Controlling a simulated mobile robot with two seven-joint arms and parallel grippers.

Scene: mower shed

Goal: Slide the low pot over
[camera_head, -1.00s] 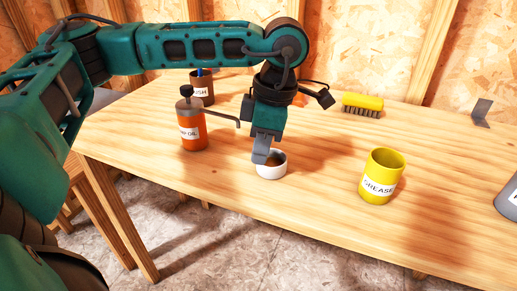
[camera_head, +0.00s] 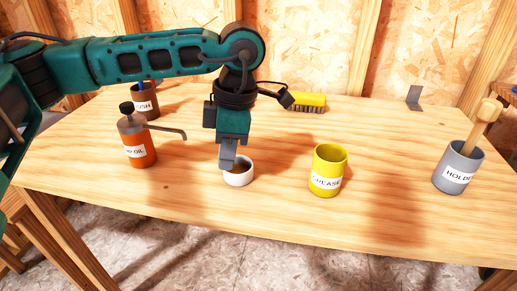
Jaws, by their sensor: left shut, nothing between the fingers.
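The low pot (camera_head: 238,177) is a small white cup with a dark inside, standing upright on the wooden table near its front edge. My left gripper (camera_head: 228,163) comes down from above at the pot's left side. Its fingers are shut with nothing between them, and the tips overlap the pot's left rim in the picture. I cannot tell whether they are inside the rim or against the outer wall. My right gripper is not in view.
A yellow grease can (camera_head: 327,169) stands right of the pot, with bare table (camera_head: 280,190) between them. A pump oil can (camera_head: 137,140) with a spout stands left. A grey holder (camera_head: 458,168) with a wooden handle stands far right. A yellow brush (camera_head: 308,102) lies behind.

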